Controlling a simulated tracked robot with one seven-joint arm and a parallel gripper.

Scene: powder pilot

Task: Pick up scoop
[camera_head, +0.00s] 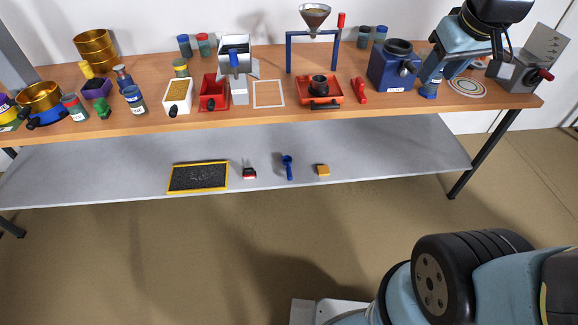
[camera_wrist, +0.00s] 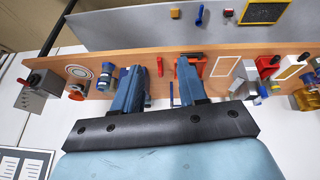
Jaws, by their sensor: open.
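A small blue scoop (camera_head: 288,167) lies on the grey lower shelf, below the orange tray, its handle toward the shelf's front edge. It also shows in the wrist view as a small blue strip (camera_wrist: 199,15) near the top edge. My gripper (camera_wrist: 160,66) is open, with its two blue fingers apart and no object held between them. In the head view my arm reaches in at the upper right, above the wooden tabletop, up and to the right of the scoop. The gripper is well apart from the scoop.
On the lower shelf (camera_head: 390,145) are a black tray with yellow rim (camera_head: 198,177), a red-and-dark item (camera_head: 249,173) and a yellow block (camera_head: 323,170). The tabletop above (camera_head: 330,113) is crowded; a blue box (camera_head: 394,72) stands near my arm. A table leg (camera_head: 485,152) stands at right.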

